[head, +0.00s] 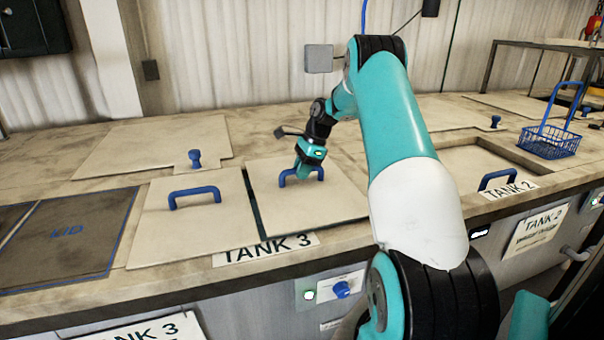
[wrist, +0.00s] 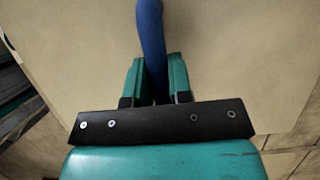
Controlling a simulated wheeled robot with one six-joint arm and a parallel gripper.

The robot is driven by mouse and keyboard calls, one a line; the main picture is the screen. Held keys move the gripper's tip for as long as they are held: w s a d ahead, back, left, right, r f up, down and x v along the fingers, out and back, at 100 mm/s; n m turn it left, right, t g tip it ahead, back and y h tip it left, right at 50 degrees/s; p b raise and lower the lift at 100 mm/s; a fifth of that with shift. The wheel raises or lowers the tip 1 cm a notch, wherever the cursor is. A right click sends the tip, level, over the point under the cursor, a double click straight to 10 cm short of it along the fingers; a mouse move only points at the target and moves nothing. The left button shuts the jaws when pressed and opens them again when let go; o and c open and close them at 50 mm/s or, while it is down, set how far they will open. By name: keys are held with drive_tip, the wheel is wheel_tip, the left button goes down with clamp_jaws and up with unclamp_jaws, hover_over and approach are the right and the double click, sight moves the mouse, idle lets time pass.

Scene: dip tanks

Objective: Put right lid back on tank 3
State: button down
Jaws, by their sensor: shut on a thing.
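The right lid of tank 3 (head: 300,215) is a flat beige panel with a blue handle (head: 318,176). It lies at the counter above the "TANK 3" label (head: 265,248), beside the left lid (head: 185,230), with a narrow dark gap between them. Whether it is fully seated I cannot tell. My gripper (head: 305,172) is at the right lid's handle and shut on it. In the wrist view, the blue handle (wrist: 151,40) runs between the two teal fingers (wrist: 155,85), with the beige lid (wrist: 230,50) behind it.
The left lid has its own blue handle (head: 195,193). A beige panel with a blue knob (head: 195,157) lies behind the lids.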

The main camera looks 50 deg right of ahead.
drive_tip(key=shift+f, duration=0.55)
drive_tip(key=c, duration=1)
unclamp_jaws()
drive_tip(key=shift+f, duration=0.15)
drive_tip(key=shift+c, duration=0.2)
